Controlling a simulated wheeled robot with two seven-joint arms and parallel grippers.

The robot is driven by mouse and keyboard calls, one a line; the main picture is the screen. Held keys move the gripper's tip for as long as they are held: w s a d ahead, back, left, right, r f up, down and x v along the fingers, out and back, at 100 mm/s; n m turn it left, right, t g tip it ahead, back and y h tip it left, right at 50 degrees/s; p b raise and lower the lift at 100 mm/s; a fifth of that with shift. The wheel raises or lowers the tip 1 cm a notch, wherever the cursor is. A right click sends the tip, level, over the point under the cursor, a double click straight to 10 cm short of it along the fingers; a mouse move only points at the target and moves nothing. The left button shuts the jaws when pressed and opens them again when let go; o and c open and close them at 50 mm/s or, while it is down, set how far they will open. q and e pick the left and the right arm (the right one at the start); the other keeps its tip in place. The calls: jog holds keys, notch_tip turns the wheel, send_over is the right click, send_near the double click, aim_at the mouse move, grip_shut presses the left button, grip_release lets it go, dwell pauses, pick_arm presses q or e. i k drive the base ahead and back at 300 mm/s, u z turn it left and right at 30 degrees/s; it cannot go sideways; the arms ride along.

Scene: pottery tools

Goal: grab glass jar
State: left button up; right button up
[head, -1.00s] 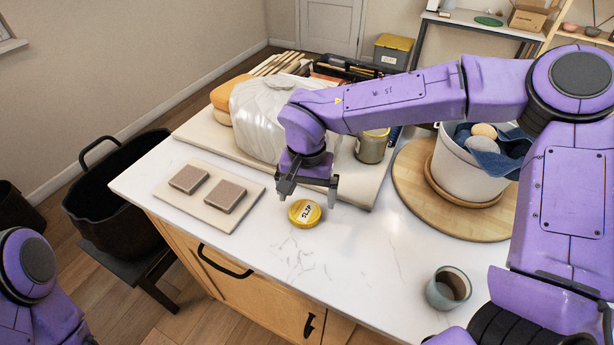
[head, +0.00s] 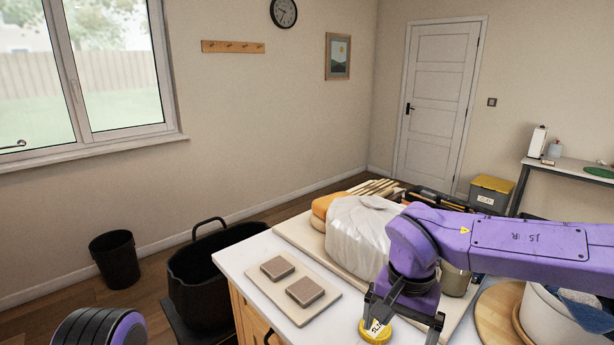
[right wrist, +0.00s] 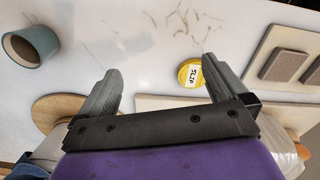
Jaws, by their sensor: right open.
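A grey-olive jar (head: 455,281), seemingly the glass jar, stands on the board behind my right gripper in the head view, partly hidden by my arm. A round yellow lid-like piece labelled SLIP (head: 376,331) lies on the white worktop; it also shows in the right wrist view (right wrist: 189,74). My right gripper (head: 403,320) is open and empty above the worktop, close to the yellow piece, which appears just beside one finger in the right wrist view (right wrist: 160,74). My left gripper is out of view.
A teal cup (right wrist: 32,44) stands on the worktop. A pale board (head: 322,310) holds two brown blocks. A wrapped white bulk (head: 357,232) sits behind, and a white bucket (head: 550,318) stands at the right. A black tub (head: 200,285) is left of the worktop.

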aim_at(455, 283)
jog(key=u, duration=0.05)
jog(key=k, duration=1.1)
